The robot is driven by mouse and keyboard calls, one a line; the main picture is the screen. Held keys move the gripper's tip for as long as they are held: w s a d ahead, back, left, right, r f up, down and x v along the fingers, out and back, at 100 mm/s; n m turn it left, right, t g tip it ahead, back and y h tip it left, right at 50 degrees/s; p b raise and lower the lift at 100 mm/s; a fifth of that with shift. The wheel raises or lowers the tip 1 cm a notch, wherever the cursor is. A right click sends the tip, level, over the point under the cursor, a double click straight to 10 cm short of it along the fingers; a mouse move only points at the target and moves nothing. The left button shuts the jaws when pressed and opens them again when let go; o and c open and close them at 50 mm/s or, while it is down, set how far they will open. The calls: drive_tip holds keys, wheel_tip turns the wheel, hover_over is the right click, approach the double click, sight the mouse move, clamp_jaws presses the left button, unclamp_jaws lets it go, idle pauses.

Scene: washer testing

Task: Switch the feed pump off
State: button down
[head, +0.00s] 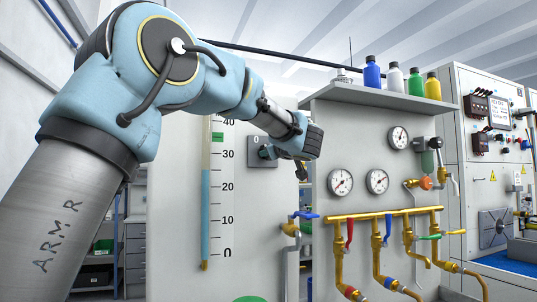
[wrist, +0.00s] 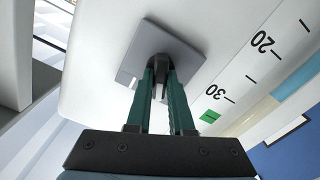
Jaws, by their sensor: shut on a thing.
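A grey switch plate (head: 252,160) marked "0" is on the face of the pale panel (head: 175,200), right of the level scale. It also shows in the wrist view (wrist: 189,56). A dark rotary knob (wrist: 158,65) sticks out from the plate.
A level tube (head: 205,215) with blue liquid stands left of the plate. To the right are pressure gauges (head: 377,181), a brass manifold (head: 385,214) with coloured valve levers, and a shelf (head: 380,95) with several bottles. A control cabinet (head: 485,150) stands at far right.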

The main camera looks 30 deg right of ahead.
drive_tip(key=shift+n, duration=0.6)
drive_tip(key=c, duration=0.8)
unclamp_jaws()
drive_tip(key=shift+s, duration=0.1)
drive_tip(key=s+a+b, duration=0.1)
drive_tip(key=s+b, duration=0.2)
drive_tip(key=s, duration=0.7)
drive_tip(key=shift+s+a, duration=0.15)
drive_tip(key=shift+s, duration=0.15)
